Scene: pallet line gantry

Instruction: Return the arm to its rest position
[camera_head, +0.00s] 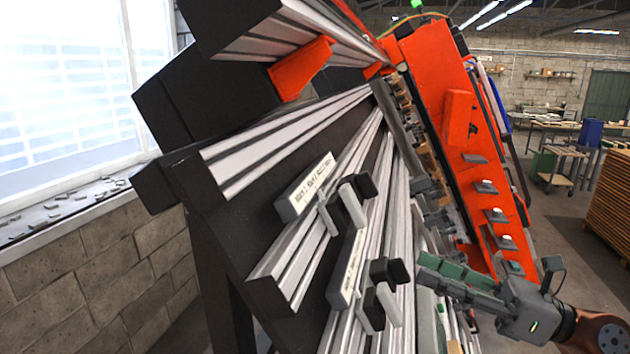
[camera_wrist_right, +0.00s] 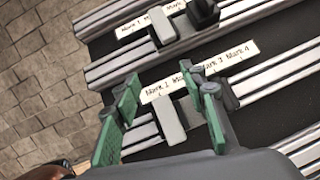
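My right gripper (camera_head: 424,270) reaches in from the lower right in the head view, its green-padded fingers pointing left toward the railed frame. In the wrist view the right gripper (camera_wrist_right: 170,92) has its fingers spread, with nothing held between them. A grey slider block (camera_wrist_right: 170,120) on a rail shows in the gap beyond the fingers; its exact distance is unclear. In the head view the lower grey block (camera_head: 390,304) and a black block (camera_head: 398,271) are left of the fingertips. My left gripper is not in view.
The tilted dark frame carries silver rails (camera_head: 285,130) and white label strips (camera_head: 305,187). An orange beam (camera_head: 455,130) with small brackets stands behind the right gripper. A window and block wall (camera_head: 90,270) are at left. Open floor (camera_head: 570,265) and a cart (camera_head: 562,165) lie at right.

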